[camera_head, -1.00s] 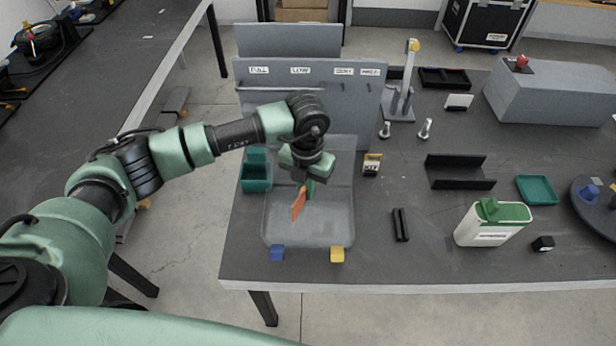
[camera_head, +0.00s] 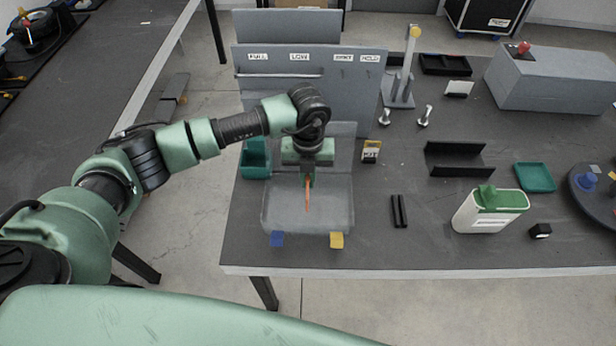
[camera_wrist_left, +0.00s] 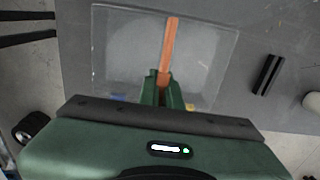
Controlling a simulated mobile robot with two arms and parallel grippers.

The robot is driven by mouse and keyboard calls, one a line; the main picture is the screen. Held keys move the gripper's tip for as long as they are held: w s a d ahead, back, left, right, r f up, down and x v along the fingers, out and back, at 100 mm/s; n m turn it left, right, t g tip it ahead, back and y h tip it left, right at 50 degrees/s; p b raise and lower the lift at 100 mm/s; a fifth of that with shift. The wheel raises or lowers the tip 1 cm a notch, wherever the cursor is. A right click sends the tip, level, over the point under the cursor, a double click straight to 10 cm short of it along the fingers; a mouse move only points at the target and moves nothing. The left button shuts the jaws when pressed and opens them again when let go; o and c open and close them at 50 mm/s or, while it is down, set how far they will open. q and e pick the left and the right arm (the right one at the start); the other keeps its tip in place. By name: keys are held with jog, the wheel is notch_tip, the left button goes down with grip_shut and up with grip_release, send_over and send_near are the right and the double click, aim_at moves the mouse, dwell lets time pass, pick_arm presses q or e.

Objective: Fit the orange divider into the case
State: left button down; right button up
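The orange divider (camera_head: 308,194) is a thin flat strip, held on edge by my left gripper (camera_head: 307,178). In the left wrist view the divider (camera_wrist_left: 168,50) sticks out from between the green fingers (camera_wrist_left: 162,88), which are shut on it. The case (camera_head: 341,212) is a translucent grey open box with a raised clear lid at the back, a blue latch and a yellow latch at the front. The divider is over the middle of the case, roughly in line front to back. I cannot tell whether it touches the case floor. My right gripper is not in view.
A teal bin (camera_head: 255,162) stands left of the case. A grey labelled panel (camera_head: 310,100) rises behind it. A black slotted block (camera_head: 399,211) and a white canister with green lid (camera_head: 488,212) lie to the right. The table's front edge is close.

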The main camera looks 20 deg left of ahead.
pick_arm(q)
notch_tip(320, 180, down, 5)
jog(key=b, duration=0.3)
dwell(0.6)
jog(key=shift+b, duration=0.5)
dwell(0.8)
jog(key=shift+f+b, duration=1.3)
jog(key=shift+f, duration=0.25)
jog(key=shift+f+b, duration=1.65)
jog(key=shift+f, duration=0.45)
jog(key=c, duration=1.5)
grip_release()
jog(key=shift+c, duration=0.2)
jog(key=shift+r, duration=0.1)
